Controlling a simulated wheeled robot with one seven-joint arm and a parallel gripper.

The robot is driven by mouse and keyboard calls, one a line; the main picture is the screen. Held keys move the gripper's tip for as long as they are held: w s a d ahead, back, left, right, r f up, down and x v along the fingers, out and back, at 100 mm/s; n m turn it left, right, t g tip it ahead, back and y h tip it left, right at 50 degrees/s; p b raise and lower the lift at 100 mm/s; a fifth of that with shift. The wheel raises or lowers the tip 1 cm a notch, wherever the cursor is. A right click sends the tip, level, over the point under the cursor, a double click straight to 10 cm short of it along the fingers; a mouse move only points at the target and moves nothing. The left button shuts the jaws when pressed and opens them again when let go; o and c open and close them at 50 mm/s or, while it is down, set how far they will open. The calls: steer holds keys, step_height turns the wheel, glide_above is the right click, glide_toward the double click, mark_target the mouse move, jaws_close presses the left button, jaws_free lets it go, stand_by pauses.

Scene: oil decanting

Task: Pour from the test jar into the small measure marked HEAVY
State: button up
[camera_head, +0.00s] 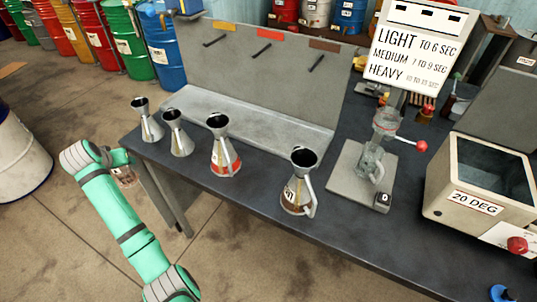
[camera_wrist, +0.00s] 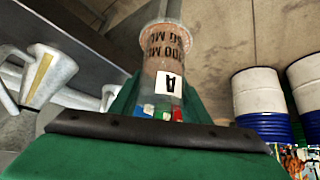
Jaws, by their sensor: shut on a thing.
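My gripper (camera_head: 124,168) is beside the table's left end, over the floor, shut on the test jar (camera_head: 123,179). I cannot read HEAVY on any measure. The jar is left of them all, apart from them.
A sign (camera_head: 416,55) lists LIGHT, MEDIUM and HEAVY times. A stand (camera_head: 345,182) holds a cup with a red-knobbed lever above a glass jug (camera_head: 369,163). A "20 DEG" bath (camera_head: 439,190) is at right. A grey panel (camera_head: 270,75) stands behind the measures. Drums (camera_head: 161,55) line the back.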

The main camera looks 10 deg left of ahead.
steer(key=w+d+r+m+h, duration=0.2)
steer(key=w+d+r+m, duration=0.15)
steer(key=r, duration=0.75)
steer(key=w+d+r+m+h, duration=0.2)
steer(key=r+m, duration=0.2)
steer(key=r, duration=0.6)
steer(key=w+d+r+m+g+h, duration=0.1)
steer(key=w+d+r+m+h, duration=0.2)
steer(key=d, duration=0.5)
steer(key=w+d+r+m+h, duration=0.1)
steer(key=w+d+r+m, duration=0.15)
steer(key=d+r, duration=0.5)
steer(key=w+d+r+m+g+h, duration=0.1)
steer(key=w+d+r+m, duration=0.15)
steer(key=d, duration=0.75)
steer(key=s+d+f+m+g+h, duration=0.2)
steer(key=d+m+g, duration=0.35)
steer(key=d, duration=1.55)
steer(key=s+d+f+m, duration=0.1)
steer(key=d+f, duration=0.3)
steer(key=f, duration=0.5)
steer(key=s+d+f+m, duration=0.2)
steer(key=d+f+m, duration=0.1)
steer(key=f, duration=0.6)
steer(key=shift+s+d+m, duration=0.15)
steer(key=shift+d+m, duration=0.15)
steer(key=shift+d, duration=0.55)
